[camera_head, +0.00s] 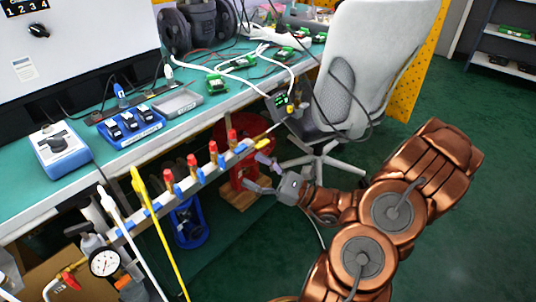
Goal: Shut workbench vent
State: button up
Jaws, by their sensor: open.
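A grey manifold pipe (182,187) with several red-topped valves (213,151) and blue fittings runs along the front of the workbench (75,181). A yellow-handled valve (262,145) sits at its right end. No readable label shows which valve is the workbench vent, and I cannot tell the valves' open or shut positions. My gripper (258,173) is open, with its fingers spread just below and right of the manifold's right end. The upper finger is close to the yellow handle; I cannot tell whether they touch. Nothing shows between the fingers.
An office chair (345,90) stands right of the bench, behind my arm. A red reel (240,150) and a blue reel (187,222) are under the bench. Green floor (480,150) is clear at right.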

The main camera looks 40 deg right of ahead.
aim_at(262, 144)
jog(key=d+f+m+t+h+b, duration=0.1)
jog(key=d+f+m+t+h, duration=0.3)
jog(key=d+m+h, duration=0.5)
jog(key=w+r+n+y+b, duration=0.1)
jog(key=w+r+n+b, duration=0.1)
jog(key=w, duration=0.4)
jog(key=shift+w+a+r, duration=0.25)
jog(key=shift+a+r, duration=0.05)
jog(key=shift+r, duration=0.05)
jog(key=shift+c, duration=0.4)
jog(key=c, duration=1.1)
